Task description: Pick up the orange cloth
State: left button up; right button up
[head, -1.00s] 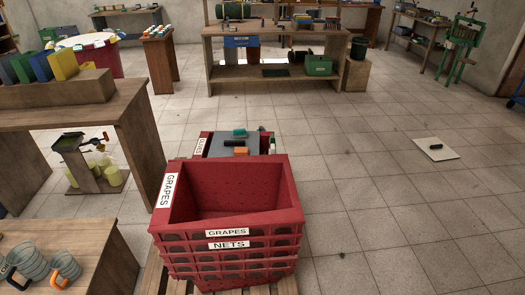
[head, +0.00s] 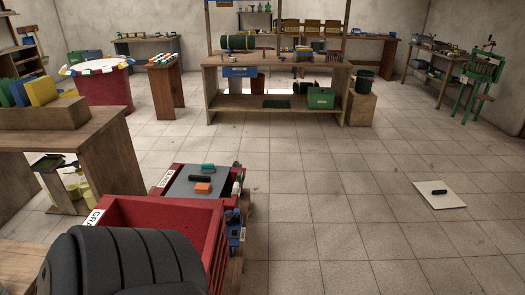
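The orange cloth (head: 203,188) looks like a small orange block at this size. It lies on a grey top (head: 180,184) with a red rim, just behind the large red crate (head: 150,213). A black item (head: 199,178) and a teal item (head: 207,168) lie close behind it on the same top. Neither of my grippers can be made out in the head view. The near part of the red crate is hidden by a dark ribbed shape close to the camera.
Small blue items (head: 235,228) sit along the crate's right side. A wooden table (head: 85,145) stands at the left. A workbench (head: 275,70) stands at the back. A white sheet (head: 440,200) lies on the right floor. The middle and right floor is otherwise open.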

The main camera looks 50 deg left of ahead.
aim_at(206, 189)
jog(key=i+l, duration=0.15)
jog(key=i, duration=0.25)
jog(key=i+l, duration=0.15)
jog(key=i, duration=0.2)
jog(key=i+j+u, duration=0.1)
jog(key=u, duration=0.3)
jog(key=i+u, duration=0.35)
jog(key=i+l+u, duration=0.1)
jog(key=u, duration=0.3)
jog(key=i+l+u, duration=0.15)
jog(key=i+u, duration=0.25)
jog(key=k, duration=0.05)
